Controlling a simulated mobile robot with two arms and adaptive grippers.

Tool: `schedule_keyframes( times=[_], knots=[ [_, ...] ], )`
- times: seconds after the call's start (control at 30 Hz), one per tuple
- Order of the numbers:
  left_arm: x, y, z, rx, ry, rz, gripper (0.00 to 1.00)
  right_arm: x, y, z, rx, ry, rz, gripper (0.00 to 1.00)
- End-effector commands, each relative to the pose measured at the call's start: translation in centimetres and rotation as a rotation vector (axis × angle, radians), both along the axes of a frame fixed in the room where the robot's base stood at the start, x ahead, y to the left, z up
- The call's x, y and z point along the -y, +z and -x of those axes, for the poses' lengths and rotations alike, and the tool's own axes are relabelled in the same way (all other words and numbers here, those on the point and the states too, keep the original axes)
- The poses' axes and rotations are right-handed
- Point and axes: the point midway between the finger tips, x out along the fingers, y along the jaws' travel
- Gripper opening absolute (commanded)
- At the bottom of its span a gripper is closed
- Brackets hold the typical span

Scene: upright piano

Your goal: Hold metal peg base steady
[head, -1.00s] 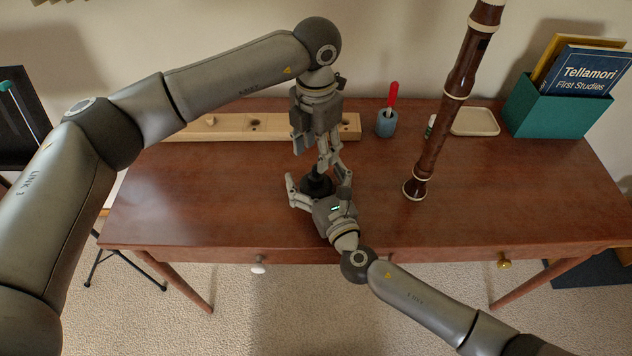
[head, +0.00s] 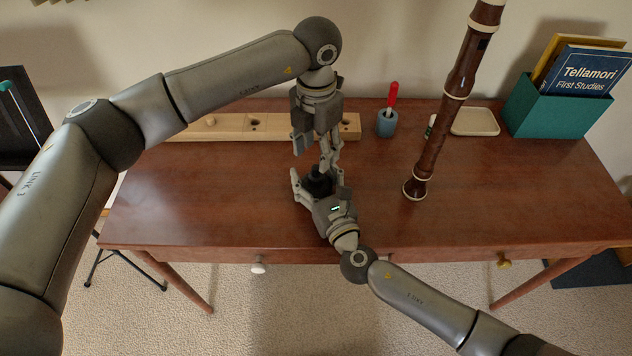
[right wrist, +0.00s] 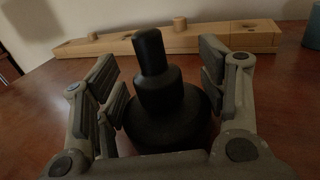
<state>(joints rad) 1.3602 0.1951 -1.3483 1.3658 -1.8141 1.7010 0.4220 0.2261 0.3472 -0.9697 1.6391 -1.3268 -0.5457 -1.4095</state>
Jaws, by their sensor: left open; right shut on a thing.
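The metal peg base (head: 318,183) is a dark, stepped piece with a wide round foot and a narrow upright peg, standing on the brown desk. In the right wrist view, the peg base (right wrist: 168,108) stands between the finger pads. My right gripper (head: 317,179) is shut on it from the front, with one finger on each side; the contact itself is hard to see. My left gripper (head: 313,150) is open and empty, pointing down just above and behind the peg base. My right gripper hides part of its foot.
A long wooden block with holes (head: 222,131) lies behind the grippers. A blue cup (head: 386,125) with a red-handled tool, a tall brown woodwind (head: 436,150), a cream tray (head: 474,122) and a teal book box (head: 550,112) stand right. The desk's left front is clear.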

Motion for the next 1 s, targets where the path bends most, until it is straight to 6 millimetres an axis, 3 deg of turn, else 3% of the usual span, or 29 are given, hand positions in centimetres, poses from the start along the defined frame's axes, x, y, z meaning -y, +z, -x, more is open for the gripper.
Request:
schedule_keyframes(
  times=[0.17,1.0],
  knots=[
    [0.33,-0.01,0.08,0.002,0.253,0.003,0.48,0.00,-0.02,0.01,0.000,0.000,0.000,0.00],
    [0.60,0.16,0.04,0.003,1.882,0.015,0.48,-0.01,-0.03,0.01,-0.001,0.000,0.001,0.00]
  ],
)
